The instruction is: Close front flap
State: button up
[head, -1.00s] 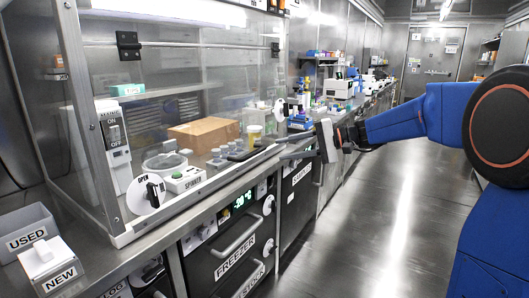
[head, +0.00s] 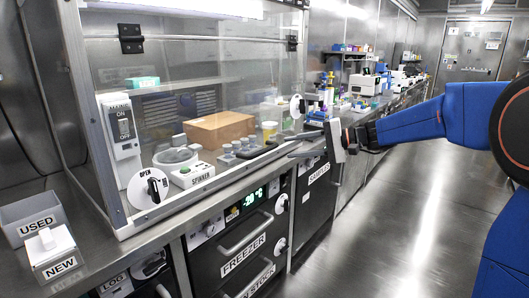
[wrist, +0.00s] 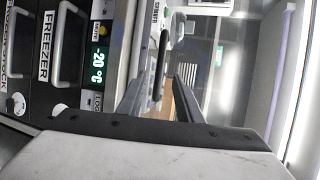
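The fume hood's clear front flap (head: 205,100) hangs below two black hinges at the top of the hood. I cannot tell for sure how far its lower edge stands from the frame. A black bar handle (head: 250,152) runs along the hood's lower front edge at right; a black bar also shows in the wrist view (wrist: 160,65). My gripper (head: 292,147) is just right of that handle, at the hood's lower right corner.
Inside the hood are a cardboard box (head: 219,131), a spinner (head: 190,174) and several small vials. Round knobs sit at left (head: 148,189) and right (head: 297,106). Freezer drawers (head: 243,255) lie below the counter. USED and NEW bins (head: 30,219) stand at left. The floor at right is clear.

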aim_at(267, 150)
jog(key=x, duration=1.1)
jog(key=shift+c, duration=0.4)
grip_shut()
